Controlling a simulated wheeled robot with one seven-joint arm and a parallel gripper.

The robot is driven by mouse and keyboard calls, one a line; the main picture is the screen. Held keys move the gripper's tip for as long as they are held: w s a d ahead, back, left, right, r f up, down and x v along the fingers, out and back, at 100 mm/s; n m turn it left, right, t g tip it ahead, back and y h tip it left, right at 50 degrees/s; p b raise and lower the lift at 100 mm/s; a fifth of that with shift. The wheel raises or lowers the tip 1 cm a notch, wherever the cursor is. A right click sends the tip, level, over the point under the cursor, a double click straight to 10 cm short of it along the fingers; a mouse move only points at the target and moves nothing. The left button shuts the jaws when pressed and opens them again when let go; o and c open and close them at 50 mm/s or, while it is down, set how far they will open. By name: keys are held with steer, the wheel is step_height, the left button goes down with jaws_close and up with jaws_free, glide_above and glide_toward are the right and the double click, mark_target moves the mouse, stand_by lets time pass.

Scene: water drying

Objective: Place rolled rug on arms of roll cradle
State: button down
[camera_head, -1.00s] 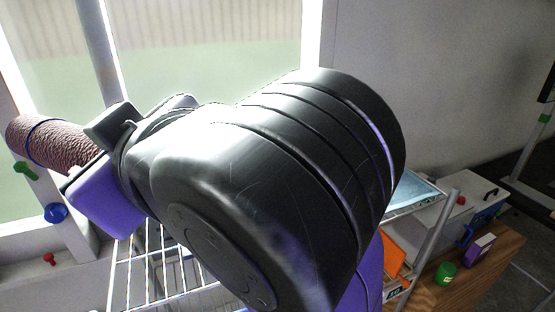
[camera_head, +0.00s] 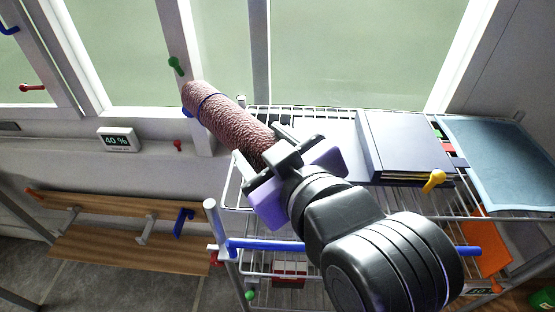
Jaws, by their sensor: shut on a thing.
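The rolled rug (camera_head: 232,118) is a reddish-brown, rough-textured roll with a thin blue band near its far end. It slants from upper left to lower right, in front of the window post. My gripper (camera_head: 268,160), with black fingers and a purple body, is shut on its near end and holds it up at the left end of the wire shelf. The fingers hide that end. I cannot make out the roll cradle for sure. A wooden slatted rack (camera_head: 105,215) with grey brackets stands lower left, apart from the rug.
The wire shelf (camera_head: 285,112) carries a grey-blue binder (camera_head: 405,150) and a pale blue folder (camera_head: 505,165). A yellow knob (camera_head: 434,181) is at its front. A blue bar (camera_head: 270,245) crosses below my arm. Floor shows lower left.

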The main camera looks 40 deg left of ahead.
steer(key=shift+f, duration=2.85)
steer(key=c, duration=0.9)
jaws_free()
steer(key=shift+f, duration=0.25)
steer(key=o, duration=0.4)
steer(key=shift+o, duration=0.2)
steer(key=shift+r, duration=0.1)
